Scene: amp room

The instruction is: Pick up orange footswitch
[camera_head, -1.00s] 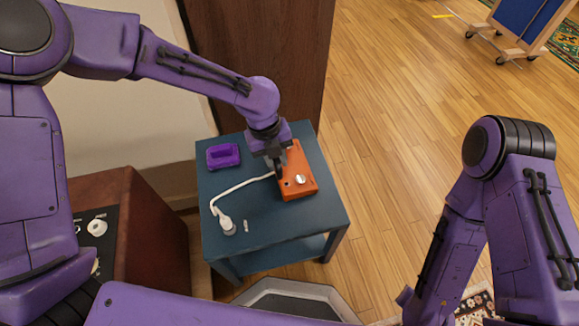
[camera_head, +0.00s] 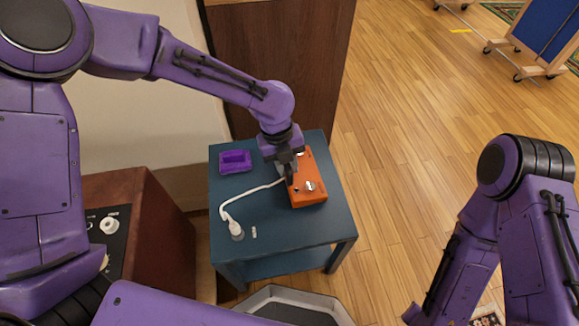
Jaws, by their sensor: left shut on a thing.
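The orange footswitch (camera_head: 311,189) is a box with silver knobs on its top, at the right side of the small blue table (camera_head: 270,232). A white cable (camera_head: 252,192) runs from it to the left. My left gripper (camera_head: 290,181) reaches down at the footswitch's left edge and is shut on it. The fingertips are partly hidden against the box. I cannot tell whether the box is clear of the tabletop. My right arm is at the right, but its gripper is out of view.
A purple open box (camera_head: 235,161) sits at the table's back left. A white plug-like end (camera_head: 236,230) of the cable and a small pale piece (camera_head: 254,232) lie near the front. A dark red cabinet (camera_head: 150,225) stands left.

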